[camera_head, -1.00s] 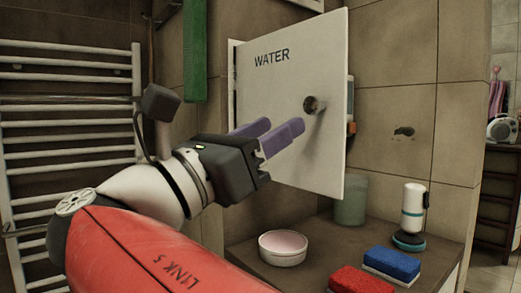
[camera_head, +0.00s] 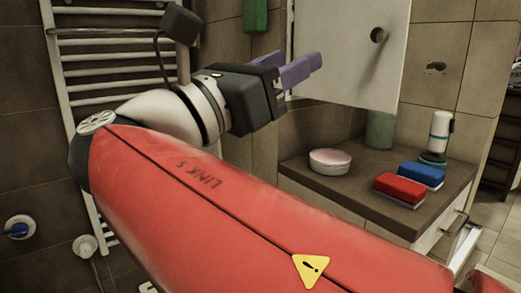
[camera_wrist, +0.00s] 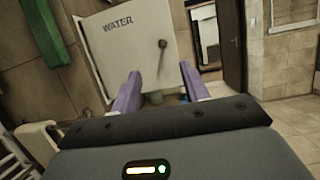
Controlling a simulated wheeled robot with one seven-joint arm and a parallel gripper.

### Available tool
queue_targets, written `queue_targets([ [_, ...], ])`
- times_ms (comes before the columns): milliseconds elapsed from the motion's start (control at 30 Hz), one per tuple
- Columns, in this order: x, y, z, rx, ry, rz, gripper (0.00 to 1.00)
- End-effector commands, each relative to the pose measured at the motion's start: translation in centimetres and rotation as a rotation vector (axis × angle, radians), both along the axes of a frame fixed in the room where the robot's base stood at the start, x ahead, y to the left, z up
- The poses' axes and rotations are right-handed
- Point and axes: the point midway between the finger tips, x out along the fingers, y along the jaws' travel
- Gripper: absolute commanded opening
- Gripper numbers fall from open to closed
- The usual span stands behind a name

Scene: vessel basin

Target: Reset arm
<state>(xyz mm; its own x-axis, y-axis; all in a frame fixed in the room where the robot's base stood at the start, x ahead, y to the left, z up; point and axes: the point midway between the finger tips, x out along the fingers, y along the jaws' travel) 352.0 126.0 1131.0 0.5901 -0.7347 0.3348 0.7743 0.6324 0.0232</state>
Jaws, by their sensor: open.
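My gripper (camera_head: 298,69) is open and empty, with two purple fingers in front of the cabinet door in the head view. In the wrist view its fingers (camera_wrist: 158,92) stand apart with nothing between them. The white cabinet door (camera_head: 345,60) has a round dark knob (camera_head: 379,35). The wrist view shows the door (camera_wrist: 130,50) with the word WATER on it and the knob (camera_wrist: 162,43). The fingers look clear of the knob. My red arm link crosses the lower part of the head view.
A counter (camera_head: 345,192) at the right holds a round pinkish-white bowl (camera_head: 330,161), a red sponge (camera_head: 399,189), a blue sponge (camera_head: 421,174), a greenish cup (camera_head: 381,130) and a white dispenser (camera_head: 438,135). A white towel rail (camera_head: 90,72) is at the left. A doorway (camera_wrist: 208,40) shows in the wrist view.

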Motion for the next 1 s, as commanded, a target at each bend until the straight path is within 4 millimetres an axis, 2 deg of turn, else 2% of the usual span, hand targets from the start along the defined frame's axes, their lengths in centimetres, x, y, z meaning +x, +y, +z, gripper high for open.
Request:
queue_targets([
  [267,1.3,-3.1,-4.4,0.178,0.023,0.034,0.45],
  [467,1.8,-6.9,-10.1,0.436,0.019,0.04,0.45],
  [567,1.5,-9.3,-14.2,0.632,-0.006,0.02,0.45],
  [667,0.4,-12.1,-19.7,0.917,-0.074,-0.035,0.45],
  [800,-2.6,-14.8,-28.7,1.442,-0.295,-0.211,0.45],
  [900,-4.8,-15.0,-33.9,1.801,-0.522,-0.389,0.45],
  [1000,-6.3,-14.3,-37.5,2.084,-0.758,-0.585,0.45],
])
